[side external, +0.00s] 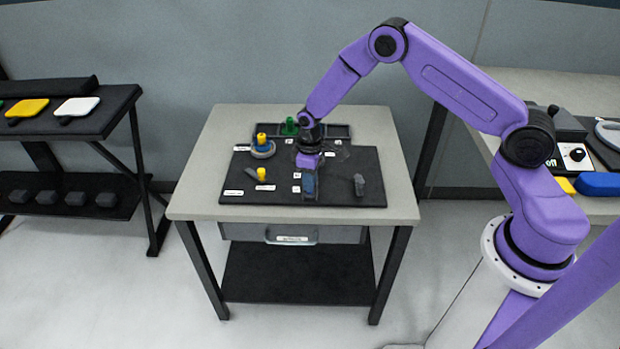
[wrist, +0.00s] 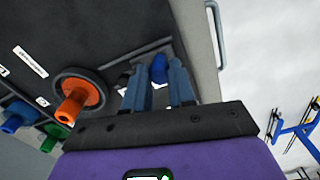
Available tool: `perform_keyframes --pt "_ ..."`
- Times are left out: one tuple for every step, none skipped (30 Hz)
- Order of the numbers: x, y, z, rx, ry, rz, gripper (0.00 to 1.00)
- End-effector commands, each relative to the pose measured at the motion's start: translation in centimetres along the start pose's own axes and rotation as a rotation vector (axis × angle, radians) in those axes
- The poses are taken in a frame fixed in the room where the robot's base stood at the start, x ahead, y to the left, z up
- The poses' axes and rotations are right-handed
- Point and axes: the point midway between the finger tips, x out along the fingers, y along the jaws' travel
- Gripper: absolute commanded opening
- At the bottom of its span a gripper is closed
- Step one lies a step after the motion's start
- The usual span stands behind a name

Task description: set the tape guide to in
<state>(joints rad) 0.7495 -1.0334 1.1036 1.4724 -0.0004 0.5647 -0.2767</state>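The tape guide appears to be the small blue piece (wrist: 158,68) on a grey strip, seen beyond my fingers in the wrist view. I cannot read its labels, so its setting is unclear. My gripper (wrist: 161,82) points at it, with one blue-grey finger on each side. A gap with a white label patch shows between the fingers. I cannot tell whether the fingertips touch the blue piece. In the side view my gripper (side external: 308,188) is low over the middle of the dark board, and its fingers hide what is under them.
The dark board (side external: 335,192) lies on a grey table. A grey upright piece (side external: 359,184) stands to the right.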

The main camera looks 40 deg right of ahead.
Motion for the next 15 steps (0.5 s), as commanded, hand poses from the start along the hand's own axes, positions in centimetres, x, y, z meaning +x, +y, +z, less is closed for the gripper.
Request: perform_keyframes --pt "0.0 0.0 0.0 0.0 -0.001 0.0 0.0" --pt "0.0 0.0 0.0 0.0 -0.001 0.0 0.0" --pt "0.0 0.0 0.0 0.0 -0.001 0.0 0.0" --pt "0.0 0.0 0.0 0.0 -0.001 -0.001 0.0" --pt "0.0 0.1 -0.1 0.0 -0.001 0.0 0.0" --pt "0.0 0.3 -0.1 0.0 -0.001 -0.001 0.0" --pt "0.0 0.6 -0.2 0.0 -0.001 -0.001 0.0" --pt "0.0 0.9 -0.2 0.001 -0.001 -0.001 0.0" --pt "0.0 1.3 -0.3 0.002 -0.001 0.0 0.0" --pt "0.0 1.6 -0.4 0.002 -0.001 0.0 0.0" --pt "0.0 2.0 -0.5 0.002 0.0 0.0 0.0" --pt "0.0 2.5 -0.6 0.002 0.0 0.0 0.0" --pt "0.0 2.8 -0.7 0.002 0.0 0.0 0.0" --pt "0.0 3.2 -0.8 0.002 0.0 0.0 0.0" --pt "0.0 3.6 -0.9 0.002 0.0 0.0 0.0"
